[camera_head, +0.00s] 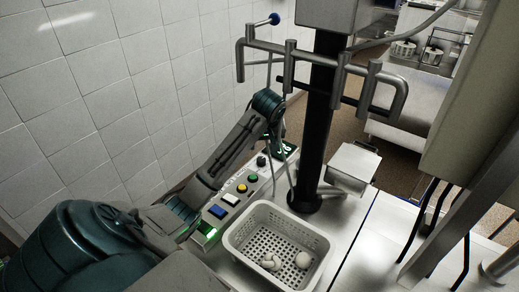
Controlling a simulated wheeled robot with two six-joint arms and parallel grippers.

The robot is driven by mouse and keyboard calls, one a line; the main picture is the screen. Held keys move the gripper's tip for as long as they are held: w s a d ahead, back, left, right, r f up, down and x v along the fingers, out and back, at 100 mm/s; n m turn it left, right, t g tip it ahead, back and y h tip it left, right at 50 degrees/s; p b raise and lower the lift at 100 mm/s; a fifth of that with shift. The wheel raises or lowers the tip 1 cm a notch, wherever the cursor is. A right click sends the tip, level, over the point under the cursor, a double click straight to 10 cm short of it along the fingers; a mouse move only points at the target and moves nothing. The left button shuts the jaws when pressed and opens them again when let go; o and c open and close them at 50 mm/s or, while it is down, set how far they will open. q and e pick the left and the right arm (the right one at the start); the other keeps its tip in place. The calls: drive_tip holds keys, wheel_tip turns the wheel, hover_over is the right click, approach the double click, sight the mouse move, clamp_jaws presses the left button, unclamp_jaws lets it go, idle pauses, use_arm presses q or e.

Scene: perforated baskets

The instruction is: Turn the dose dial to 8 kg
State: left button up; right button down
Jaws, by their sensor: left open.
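The control panel runs along the wall side of the metal counter. A small black knob (262,161), which looks like the dose dial, stands near its far end, beside a dark display (285,150) with green digits too small to read. I cannot tell which value the knob points to. My left arm reaches in from the lower left, over the panel. My left gripper (273,165) points down close to the knob, with thin pale fingers; it is open, and I cannot tell whether it touches the knob. My right gripper is not in view.
The panel also has a green button (253,178), yellow button (242,188), white button (231,199), blue button (217,211) and lit green switch (207,232). A perforated basket (238,236) holds pale items. A black column (317,120) rises behind it; a tiled wall (110,90) is left.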

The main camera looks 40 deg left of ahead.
use_arm(q)
drive_tip(key=p, duration=0.3)
hover_over(261, 159)
drive_tip(key=s+d, duration=0.2)
drive_tip(key=f, duration=0.5)
drive_tip(key=shift+w+f, duration=0.2)
drive_tip(key=shift+w, duration=0.05)
drive_tip(key=x, duration=0.4)
drive_tip(key=shift+w+a+f+p, duration=0.15)
drive_tip(key=shift+w+a+p, duration=0.05)
drive_tip(key=shift+p, duration=0.1)
drive_tip(key=shift+s, duration=0.1)
drive_tip(key=shift+c, duration=1.1)
drive_tip(key=c, duration=0.8)
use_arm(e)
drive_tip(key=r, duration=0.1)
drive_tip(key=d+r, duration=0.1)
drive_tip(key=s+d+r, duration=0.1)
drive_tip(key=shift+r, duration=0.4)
